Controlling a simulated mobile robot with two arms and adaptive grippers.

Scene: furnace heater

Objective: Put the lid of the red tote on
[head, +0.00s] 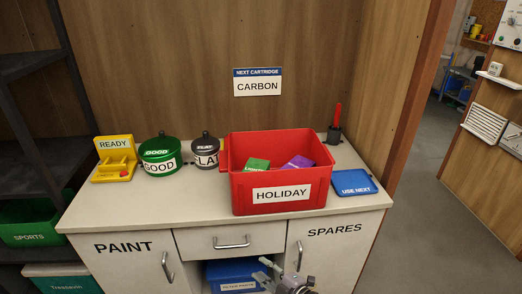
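The red tote (307,205) with a HOLIDAY label stands upright on the counter, its top open. A green item (257,165) and a purple item (298,162) show inside it. No lid for the tote can be made out in this view. My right gripper (264,270) is at the bottom edge, in front of the cabinet and below the tote. Its fingers are apart with nothing seen between them, and part of it is cut off by the frame. My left gripper is not in view.
On the counter (205,205) stand a yellow READY holder (114,170), a green pot (160,150), a dark pot (205,152), a blue USE NEXT plate (353,188) and a red-handled tool (337,115). A blue bin (232,270) sits below. Dark shelves are left; open floor is right.

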